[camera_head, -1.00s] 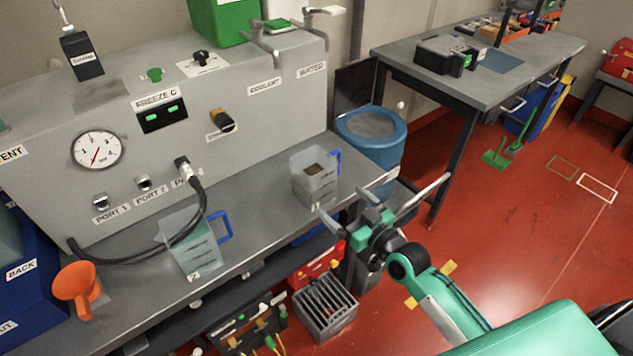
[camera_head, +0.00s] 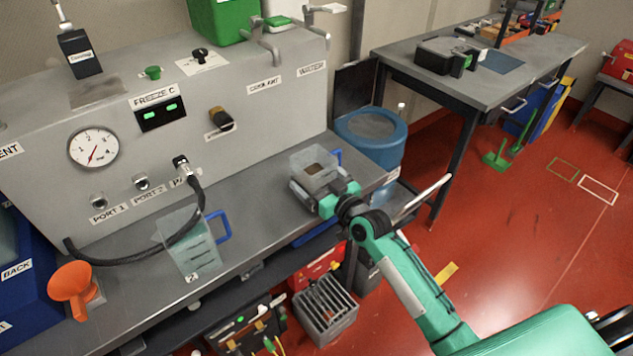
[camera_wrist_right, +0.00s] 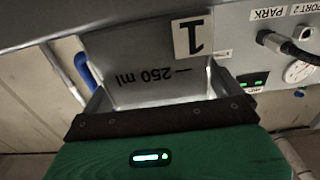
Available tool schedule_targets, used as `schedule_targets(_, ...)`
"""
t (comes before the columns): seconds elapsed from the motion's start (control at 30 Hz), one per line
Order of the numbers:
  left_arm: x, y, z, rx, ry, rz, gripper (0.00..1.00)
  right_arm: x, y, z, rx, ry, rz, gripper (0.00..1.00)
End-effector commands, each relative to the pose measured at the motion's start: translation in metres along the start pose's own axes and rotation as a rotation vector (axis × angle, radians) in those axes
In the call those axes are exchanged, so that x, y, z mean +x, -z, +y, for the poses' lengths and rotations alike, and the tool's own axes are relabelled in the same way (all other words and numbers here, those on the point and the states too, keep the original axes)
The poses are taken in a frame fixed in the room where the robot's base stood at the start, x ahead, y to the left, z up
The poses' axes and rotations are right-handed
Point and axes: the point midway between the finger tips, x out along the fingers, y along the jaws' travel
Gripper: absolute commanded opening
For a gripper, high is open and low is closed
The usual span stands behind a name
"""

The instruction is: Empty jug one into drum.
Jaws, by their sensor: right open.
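Jug one (camera_head: 311,158), a clear grey jug with a blue handle, stands on the bench near its right end, with something brown inside. In the right wrist view the jug (camera_wrist_right: 150,65) fills the space ahead, showing an upside-down "1" label and a 250 ml mark. My right gripper (camera_head: 318,190) is at the jug's near side, low on its body, with its open fingers on either side of it. Finger contact cannot be told. The blue drum (camera_head: 372,128) stands on the floor just beyond the bench's right end. My left gripper is not in view.
A second jug (camera_head: 195,250), labelled 2, stands further left under a black hose (camera_head: 150,255). An orange funnel (camera_head: 72,285) is at the far left. The grey panel (camera_head: 240,115) rises behind the jugs. Bench space between the two jugs is clear.

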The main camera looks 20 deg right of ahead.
Motion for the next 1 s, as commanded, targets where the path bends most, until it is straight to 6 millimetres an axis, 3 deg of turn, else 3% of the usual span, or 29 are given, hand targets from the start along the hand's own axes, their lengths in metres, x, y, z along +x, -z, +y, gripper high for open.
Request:
schedule_targets(0.2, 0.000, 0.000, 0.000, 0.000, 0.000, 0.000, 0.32, 0.000, 0.000, 0.000, 0.000, 0.000, 0.000, 0.96)
schedule_targets(0.47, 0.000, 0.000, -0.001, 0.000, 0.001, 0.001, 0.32, 0.000, 0.000, 0.000, 0.000, 0.000, 0.000, 0.47)
schedule_targets(0.5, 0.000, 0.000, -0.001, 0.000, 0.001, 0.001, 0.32, 0.000, 0.002, 0.000, 0.000, 0.000, 0.005, 0.45)
schedule_targets(1.0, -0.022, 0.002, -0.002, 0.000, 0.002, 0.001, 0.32, 0.000, 0.025, 0.000, -0.001, 0.000, 0.005, 0.45)
